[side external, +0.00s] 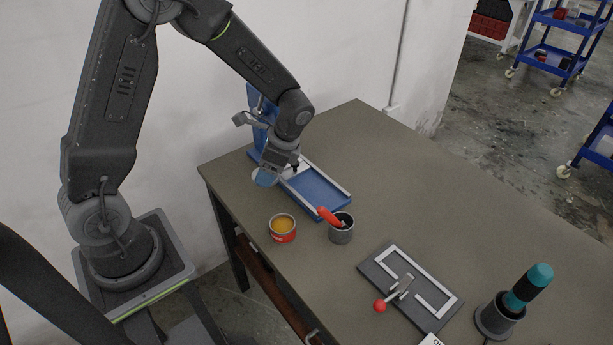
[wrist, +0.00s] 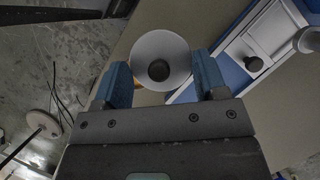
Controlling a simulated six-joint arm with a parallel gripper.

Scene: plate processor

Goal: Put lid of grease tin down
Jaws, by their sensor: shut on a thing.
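My gripper (side external: 277,160) is shut on the lid of the grease tin. In the wrist view the lid is a pale round disc (wrist: 160,45) with a dark round middle, between the two blue fingers of my gripper (wrist: 161,72). In the side view the lid (side external: 264,179) shows as a small pale disc under the gripper, by the table's far left edge. I cannot tell whether it touches the table. The open grease tin (side external: 283,236), red with yellow-orange grease inside, stands on the table below and right of the gripper in the side view.
A blue plate processor (side external: 318,189) stands close beside my gripper. A clamp fixture (side external: 410,285) and a teal-handled tool (side external: 530,284) stand nearer the front.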

